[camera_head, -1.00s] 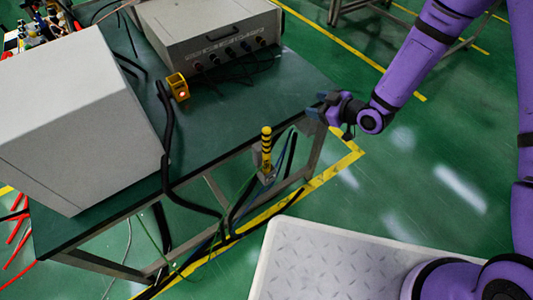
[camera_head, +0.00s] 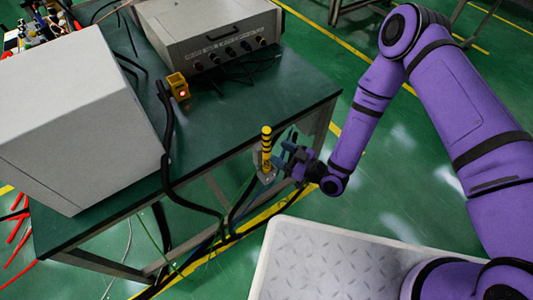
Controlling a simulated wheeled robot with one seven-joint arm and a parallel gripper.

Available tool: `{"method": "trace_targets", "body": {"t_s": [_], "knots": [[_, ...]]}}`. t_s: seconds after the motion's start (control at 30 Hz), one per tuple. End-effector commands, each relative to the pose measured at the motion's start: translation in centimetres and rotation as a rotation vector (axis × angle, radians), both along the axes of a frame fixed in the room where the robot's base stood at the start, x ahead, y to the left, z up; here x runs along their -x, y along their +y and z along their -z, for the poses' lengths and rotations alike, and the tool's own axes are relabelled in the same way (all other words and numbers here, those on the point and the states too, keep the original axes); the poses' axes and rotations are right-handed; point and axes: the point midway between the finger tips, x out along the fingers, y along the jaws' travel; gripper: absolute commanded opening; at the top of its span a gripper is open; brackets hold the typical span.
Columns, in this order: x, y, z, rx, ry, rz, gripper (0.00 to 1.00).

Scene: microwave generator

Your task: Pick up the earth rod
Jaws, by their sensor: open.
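The earth rod (camera_head: 266,148), a short upright yellow and black striped rod, stands in a grey holder (camera_head: 266,174) at the front edge of the green-topped table. My gripper (camera_head: 283,158) is open and just to the right of the rod, its fingers pointing left toward it. From this view I cannot tell whether a finger touches the rod. The gap between the fingers is small and partly hidden.
Black and green cables hang over the front edge near the rod. Open floor lies to the right.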

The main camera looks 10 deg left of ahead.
Motion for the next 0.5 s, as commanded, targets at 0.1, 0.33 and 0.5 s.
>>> {"method": "trace_targets", "body": {"t_s": [0.1, 0.33, 0.5], "knots": [[-0.6, 1.8, -0.1, -0.001, -0.001, -0.002, 0.59], [-1.1, 3.1, -0.1, 0.001, 0.0, -0.001, 0.59], [-2.0, 5.0, -0.3, 0.0, -0.002, -0.002, 0.59]]}}
